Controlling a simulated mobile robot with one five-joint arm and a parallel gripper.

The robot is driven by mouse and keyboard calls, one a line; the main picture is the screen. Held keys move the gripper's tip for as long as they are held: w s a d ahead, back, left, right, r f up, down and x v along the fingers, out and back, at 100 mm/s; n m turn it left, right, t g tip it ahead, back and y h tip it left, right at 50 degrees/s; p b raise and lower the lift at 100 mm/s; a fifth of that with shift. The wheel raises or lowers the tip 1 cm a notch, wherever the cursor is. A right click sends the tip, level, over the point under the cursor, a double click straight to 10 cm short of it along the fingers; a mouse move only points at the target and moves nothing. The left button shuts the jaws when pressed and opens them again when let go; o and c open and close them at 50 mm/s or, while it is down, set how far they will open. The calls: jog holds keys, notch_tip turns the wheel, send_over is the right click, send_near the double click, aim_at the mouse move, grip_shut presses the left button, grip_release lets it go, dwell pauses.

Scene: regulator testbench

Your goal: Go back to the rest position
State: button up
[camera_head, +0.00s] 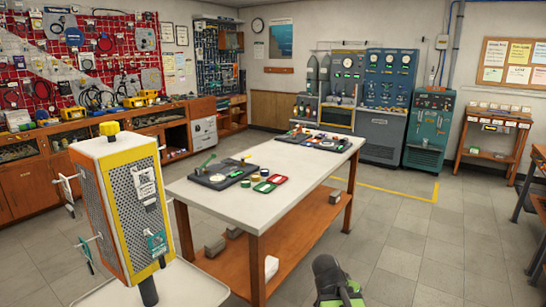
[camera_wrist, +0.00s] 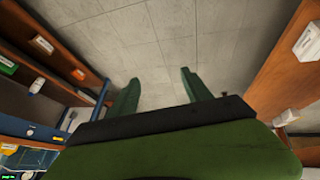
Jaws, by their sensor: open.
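My gripper (camera_wrist: 160,90) shows in the wrist view as two green fingers standing well apart, with a dark bar and a green body behind them. It is open, and nothing is between the fingers but grey floor tiles. In the head view, a dark and green part of my arm (camera_head: 335,283) shows at the bottom edge, right of the table. The gripper's fingers cannot be made out there. No object touches the gripper in either view.
A white-topped table (camera_head: 300,160) with trays and tools stands in the middle. A yellow and white perforated tower (camera_head: 120,195) stands at the near left. Green and blue test cabinets (camera_head: 430,130) line the back wall. The floor (camera_head: 420,240) right of the table is clear.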

jog(key=s+a+f+n+g+y, duration=0.1)
jog(key=s+a+f+n+y, duration=0.15)
jog(key=a, duration=0.45)
jog(key=s+a+f+n+g+y, duration=0.1)
jog(key=s+a+n+g+y, duration=0.1)
jog(key=s+a+n+y, duration=0.3)
notch_tip(320, 180, up, 15)
jog(key=w+a+h+p, duration=0.1)
jog(key=h+p, duration=0.1)
jog(key=p, duration=1.3)
jog(key=shift+w+r, duration=0.15)
jog(key=shift+w, duration=0.2)
jog(key=shift+a, duration=0.1)
